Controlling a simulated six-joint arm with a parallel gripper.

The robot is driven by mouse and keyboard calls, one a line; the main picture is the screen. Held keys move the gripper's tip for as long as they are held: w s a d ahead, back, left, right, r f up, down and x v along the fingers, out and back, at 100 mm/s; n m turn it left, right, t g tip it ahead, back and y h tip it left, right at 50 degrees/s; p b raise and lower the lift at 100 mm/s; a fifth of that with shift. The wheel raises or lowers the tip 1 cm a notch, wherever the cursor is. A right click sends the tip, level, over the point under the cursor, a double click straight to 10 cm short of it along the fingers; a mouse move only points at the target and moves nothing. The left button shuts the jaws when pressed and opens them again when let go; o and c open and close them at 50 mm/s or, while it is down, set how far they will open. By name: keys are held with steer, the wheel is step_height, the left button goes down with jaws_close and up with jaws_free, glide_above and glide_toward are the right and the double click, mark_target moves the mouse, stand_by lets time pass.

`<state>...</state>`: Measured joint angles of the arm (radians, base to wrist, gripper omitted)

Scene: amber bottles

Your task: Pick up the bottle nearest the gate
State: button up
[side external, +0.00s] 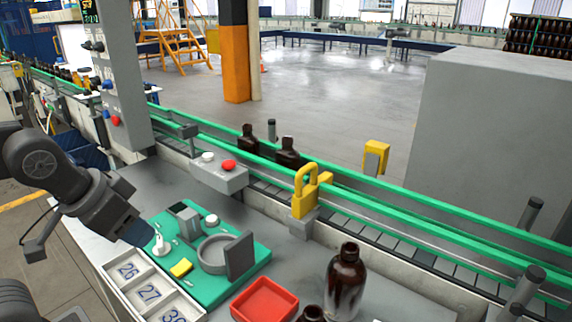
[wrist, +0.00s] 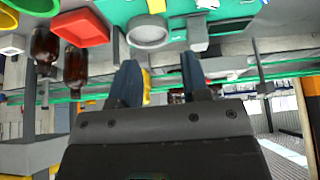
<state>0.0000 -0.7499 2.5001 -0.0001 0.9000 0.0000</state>
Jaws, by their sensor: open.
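Two dark amber bottles stand between the green rails of the conveyor: one on the left (side external: 248,139) and one on the right (side external: 287,153). The right one is closer to the yellow gate-like piece (side external: 305,190). On the grey bench stand a large amber bottle (side external: 345,285) and another (side external: 312,314), cut off by the bottom edge. Two amber bottles also show in the wrist view, at left (wrist: 45,47) and beside it (wrist: 76,66). My gripper (wrist: 160,78) is open and empty. In the side view it hangs left of the green mat, far from the bottles.
A green mat (side external: 222,287) carries a grey ring holder, an upright plate and small parts. A red tray (side external: 265,302) and a numbered white tray (side external: 110,277) lie nearby. A grey button box (side external: 218,175) stands before the rail. A second yellow piece (side external: 376,156) stands across the conveyor.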

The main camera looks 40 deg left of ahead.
steer(key=o, duration=1.1)
steer(key=shift+r, duration=0.1)
step_height(320, 180, up, 10)
steer(key=n+g+y, duration=0.2)
steer(key=n, duration=0.3)
glide_above(288, 148)
steer(key=s+d, duration=0.1)
steer(key=s, duration=0.2)
steer(key=shift+t, duration=0.3)
steer(key=x, duration=1.3)
